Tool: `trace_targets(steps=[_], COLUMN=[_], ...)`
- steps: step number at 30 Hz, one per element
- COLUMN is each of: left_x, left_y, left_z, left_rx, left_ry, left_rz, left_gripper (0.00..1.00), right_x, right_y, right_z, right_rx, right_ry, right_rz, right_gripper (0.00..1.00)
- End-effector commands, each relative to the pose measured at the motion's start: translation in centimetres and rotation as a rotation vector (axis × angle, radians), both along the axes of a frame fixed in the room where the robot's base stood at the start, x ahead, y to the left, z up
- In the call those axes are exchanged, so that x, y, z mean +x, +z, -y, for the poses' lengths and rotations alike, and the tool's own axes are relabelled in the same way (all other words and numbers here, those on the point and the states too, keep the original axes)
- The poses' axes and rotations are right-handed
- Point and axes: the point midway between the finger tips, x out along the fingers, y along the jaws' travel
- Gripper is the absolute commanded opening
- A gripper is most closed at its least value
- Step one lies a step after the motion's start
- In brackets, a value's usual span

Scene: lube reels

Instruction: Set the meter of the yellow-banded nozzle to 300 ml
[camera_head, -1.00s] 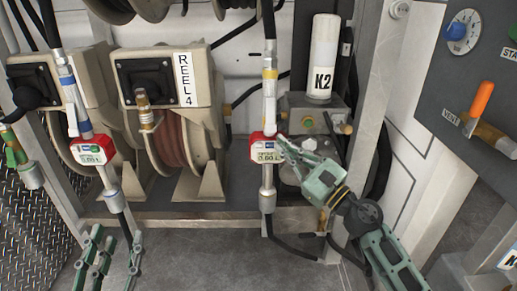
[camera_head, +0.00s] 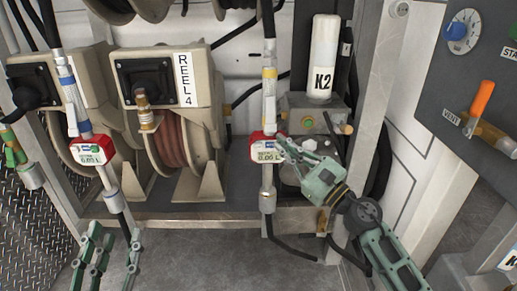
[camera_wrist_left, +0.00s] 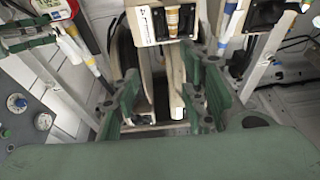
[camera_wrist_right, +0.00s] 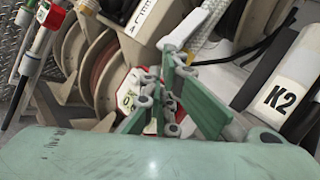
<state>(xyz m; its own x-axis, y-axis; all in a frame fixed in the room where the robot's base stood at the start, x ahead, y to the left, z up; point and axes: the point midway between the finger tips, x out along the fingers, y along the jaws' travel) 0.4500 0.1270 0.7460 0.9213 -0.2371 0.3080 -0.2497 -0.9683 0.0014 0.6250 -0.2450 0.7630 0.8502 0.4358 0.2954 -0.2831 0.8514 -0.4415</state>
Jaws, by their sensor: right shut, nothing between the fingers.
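The yellow-banded nozzle (camera_head: 269,88) hangs upright in the middle of the head view. Its red meter (camera_head: 256,140) has a small screen that seems to read 0.00 L, though the digits are tiny. My right gripper (camera_head: 284,144) is shut and empty, with its tips at the right edge of this meter, touching or very close. In the right wrist view, the closed right fingers (camera_wrist_right: 165,75) partly cover the red meter (camera_wrist_right: 126,90). My left gripper (camera_head: 112,238) is open and empty, low at the left; its spread fingers show in the left wrist view (camera_wrist_left: 160,80).
A blue-banded nozzle (camera_head: 68,85) with another red meter (camera_head: 92,142) hangs at the left. Hose reels (camera_head: 170,80) stand behind. A K2 bottle (camera_head: 322,50) and a metal post (camera_head: 375,110) flank the right arm. A control panel (camera_head: 470,110) is at the far right.

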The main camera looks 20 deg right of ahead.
Motion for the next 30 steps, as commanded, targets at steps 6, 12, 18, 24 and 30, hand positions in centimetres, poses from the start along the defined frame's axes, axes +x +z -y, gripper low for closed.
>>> trace_targets(steps=[6, 12, 18, 24, 30], left_x=[0.0, 0.0, 0.0, 0.3, 0.4], left_y=[0.0, 0.0, 0.0, -0.7, -2.0], left_z=[0.0, 0.0, 0.0, 0.0, -0.3], left_rx=[-0.001, -0.001, 0.000, 0.012, 0.026], left_ry=[0.000, 0.000, 0.000, 0.003, 0.008], left_rz=[0.001, 0.001, -0.004, -0.045, -0.100], left_gripper=[0.40, 0.40, 0.40, 0.40, 0.40], right_x=[0.0, 0.0, -0.2, -1.3, -2.2], right_y=[0.0, 0.0, 0.0, 0.0, 0.1], right_z=[0.0, 0.0, -0.1, -0.4, -0.6], right_rx=[0.000, 0.000, 0.000, 0.000, 0.000], right_ry=[0.000, 0.000, 0.000, 0.001, 0.000], right_rz=[0.000, 0.000, 0.000, 0.000, 0.000], right_gripper=[0.00, 0.00, 0.00, 0.00, 0.00])
